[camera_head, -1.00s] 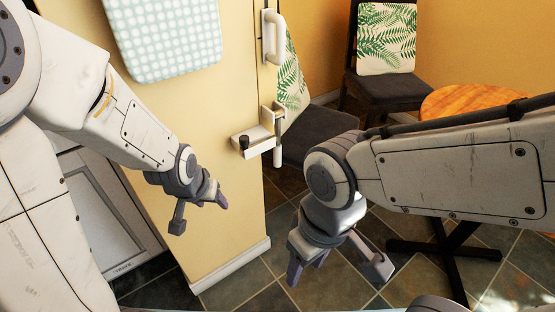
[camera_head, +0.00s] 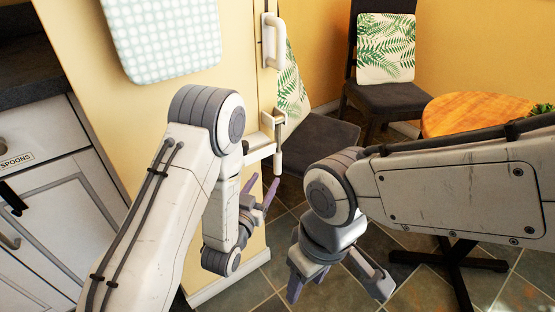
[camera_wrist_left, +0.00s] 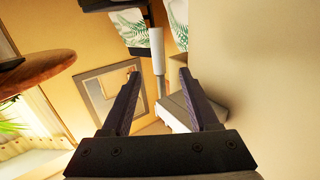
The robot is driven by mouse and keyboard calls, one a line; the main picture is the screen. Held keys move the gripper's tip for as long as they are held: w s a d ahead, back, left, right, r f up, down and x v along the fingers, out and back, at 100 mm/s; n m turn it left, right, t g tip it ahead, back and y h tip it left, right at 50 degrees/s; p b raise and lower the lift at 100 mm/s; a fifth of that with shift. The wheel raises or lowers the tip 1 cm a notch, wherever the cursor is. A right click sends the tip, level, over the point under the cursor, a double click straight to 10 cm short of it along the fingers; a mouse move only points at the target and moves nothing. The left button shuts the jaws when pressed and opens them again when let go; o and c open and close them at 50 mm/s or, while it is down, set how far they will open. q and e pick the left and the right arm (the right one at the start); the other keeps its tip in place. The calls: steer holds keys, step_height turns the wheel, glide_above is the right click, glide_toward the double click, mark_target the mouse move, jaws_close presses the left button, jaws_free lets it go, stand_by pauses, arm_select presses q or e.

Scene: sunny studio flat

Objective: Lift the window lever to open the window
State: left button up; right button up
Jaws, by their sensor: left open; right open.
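No window pane shows clearly. A white bar handle (camera_head: 273,41) is fixed on the edge of the yellow wall panel. Below it is a white bracket (camera_head: 272,118) with an upright rod (camera_head: 278,160); I cannot tell which fitting is the window lever. My left gripper (camera_head: 262,186) is open and empty just below the bracket, fingers pointing up. In the left wrist view a white rod with a grey lower end (camera_wrist_left: 157,50) stands beyond and between the open fingertips, apparently untouched. My left arm partly hides the ledge beside the bracket. My right gripper (camera_head: 338,285) is open and empty, pointing down.
White cabinets (camera_head: 40,150) stand at the left. A dark chair (camera_head: 385,90) with a leaf-print cushion and a round wooden table (camera_head: 465,112) stand at the right. The tiled floor (camera_head: 430,295) below is partly clear.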

mark_target(276, 162)
arm_select(q)
steer(key=x, duration=0.5)
steer(key=b+x, duration=0.1)
steer(key=x, duration=0.4)
steer(key=shift+w+d+r, duration=0.15)
steer(key=shift+d+r, duration=0.05)
jaws_close()
stand_by(1.1)
